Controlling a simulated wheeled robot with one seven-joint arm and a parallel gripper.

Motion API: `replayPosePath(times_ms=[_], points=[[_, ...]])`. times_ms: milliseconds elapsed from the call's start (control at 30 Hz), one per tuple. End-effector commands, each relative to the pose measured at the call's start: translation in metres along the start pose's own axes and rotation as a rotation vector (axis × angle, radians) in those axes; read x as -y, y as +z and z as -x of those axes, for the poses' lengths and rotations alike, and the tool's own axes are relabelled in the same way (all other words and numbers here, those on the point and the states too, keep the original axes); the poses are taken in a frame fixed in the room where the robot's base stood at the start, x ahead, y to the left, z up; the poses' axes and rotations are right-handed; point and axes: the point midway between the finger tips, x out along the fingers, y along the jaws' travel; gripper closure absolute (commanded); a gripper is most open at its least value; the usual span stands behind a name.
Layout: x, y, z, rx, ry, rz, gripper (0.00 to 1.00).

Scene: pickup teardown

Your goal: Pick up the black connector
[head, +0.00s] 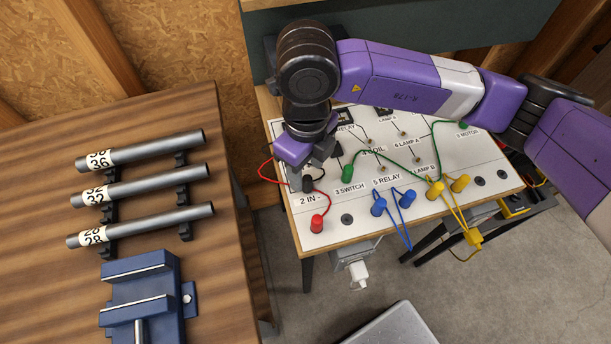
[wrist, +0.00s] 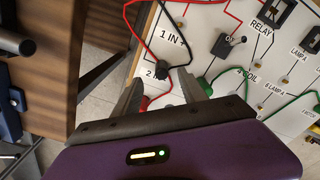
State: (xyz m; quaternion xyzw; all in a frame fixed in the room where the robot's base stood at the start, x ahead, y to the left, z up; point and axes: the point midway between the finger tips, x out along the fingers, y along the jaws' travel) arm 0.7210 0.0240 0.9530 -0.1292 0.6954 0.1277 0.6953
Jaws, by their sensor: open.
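The black connector (head: 307,184) sits on the white panel (head: 345,221) near the label "2 IN -", just below my gripper (head: 314,166) in the head view. In the wrist view the black connector (wrist: 163,74) lies between and slightly beyond the fingertips of my gripper (wrist: 160,81), with a black wire running up from it. My gripper is open with nothing held. Whether a finger touches the connector I cannot tell. The upper side of the panel is partly hidden by my arm.
A red connector (head: 317,223) with a red wire stands close by. A green connector (head: 348,173), blue connectors (head: 378,206) and yellow connectors (head: 435,189) stand to the right. A wooden bench (head: 40,180) with metal tubes and a blue vise (head: 142,290) is at the left.

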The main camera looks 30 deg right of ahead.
Motion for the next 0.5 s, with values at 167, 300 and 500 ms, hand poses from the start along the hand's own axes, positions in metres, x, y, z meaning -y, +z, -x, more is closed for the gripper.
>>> replayPosePath(times_ms=[167, 300, 500], points=[[0.003, 0.0, -0.022, -0.003, 0.005, -0.002, 0.5], [0.004, 0.001, -0.041, -0.002, 0.003, -0.001, 0.5], [0.004, 0.001, -0.048, 0.001, 0.001, 0.0, 0.5]])
